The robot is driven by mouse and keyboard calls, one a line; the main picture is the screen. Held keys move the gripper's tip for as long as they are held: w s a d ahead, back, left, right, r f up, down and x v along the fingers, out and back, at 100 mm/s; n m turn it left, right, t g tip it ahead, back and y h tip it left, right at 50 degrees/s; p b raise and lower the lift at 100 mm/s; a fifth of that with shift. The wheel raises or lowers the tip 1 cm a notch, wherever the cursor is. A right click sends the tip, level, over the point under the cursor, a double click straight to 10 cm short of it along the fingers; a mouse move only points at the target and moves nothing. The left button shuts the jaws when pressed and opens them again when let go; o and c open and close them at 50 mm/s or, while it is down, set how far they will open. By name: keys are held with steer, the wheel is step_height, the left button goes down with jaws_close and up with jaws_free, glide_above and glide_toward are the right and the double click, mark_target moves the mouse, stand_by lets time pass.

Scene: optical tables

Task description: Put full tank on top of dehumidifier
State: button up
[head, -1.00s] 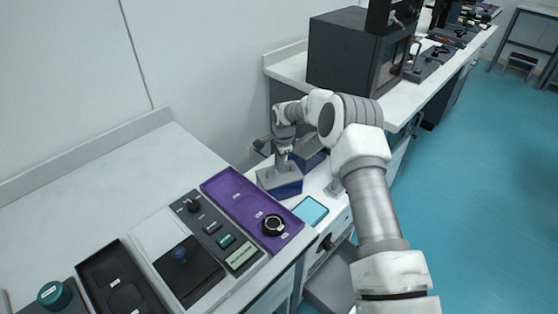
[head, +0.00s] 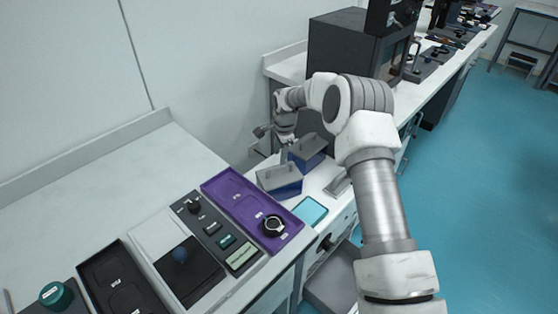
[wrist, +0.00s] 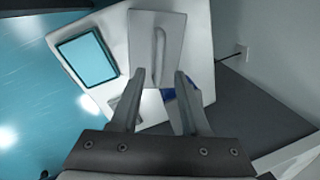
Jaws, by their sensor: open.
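Two blue tanks with grey lids stand side by side on a white unit in the head view, the near tank (head: 279,182) and the far tank (head: 308,146). I cannot tell which is full. The white unit, possibly the dehumidifier (head: 334,216), has a teal panel (head: 311,211) on top. My gripper (head: 285,158) is just above the near tank, open and empty. In the wrist view the open fingers of my gripper (wrist: 157,72) point towards a grey lid (wrist: 146,62) with a raised handle. A bit of blue shows beside the right finger.
A purple tray (head: 232,194) with a black round part lies on the white bench to the left, beside a control panel and dark trays. A dark oven-like box (head: 343,50) stands behind on the far bench. An open grey drawer (head: 332,285) sticks out below.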

step_height(320, 180, up, 7)
steer(key=s, duration=0.1)
steer(key=shift+s+d, duration=0.2)
steer(key=shift+d, duration=0.05)
steer(key=s+d+r+n+t+h, duration=0.1)
steer(key=s+d+r+n, duration=0.3)
steer(key=s+r, duration=0.6)
steer(key=s+d+r+n+t, duration=0.1)
steer(key=s+d+r+n, duration=0.2)
steer(key=s+r, duration=0.7)
steer(key=s+d+r+n, duration=0.1)
steer(key=s+d+n, duration=0.1)
steer(key=s, duration=0.9)
steer(key=s+d+r+n+t, duration=0.1)
steer(key=s+n, duration=0.3)
steer(key=s, duration=0.6)
steer(key=shift+s+d+r+t, duration=0.3)
steer(key=shift+s+d, duration=0.1)
steer(key=shift+d, duration=0.5)
steer(key=shift+p, duration=0.3)
step_height(320, 180, up, 6)
steer(key=p, duration=0.5)
steer(key=shift+f+p, duration=0.1)
steer(key=shift+p, duration=0.25)
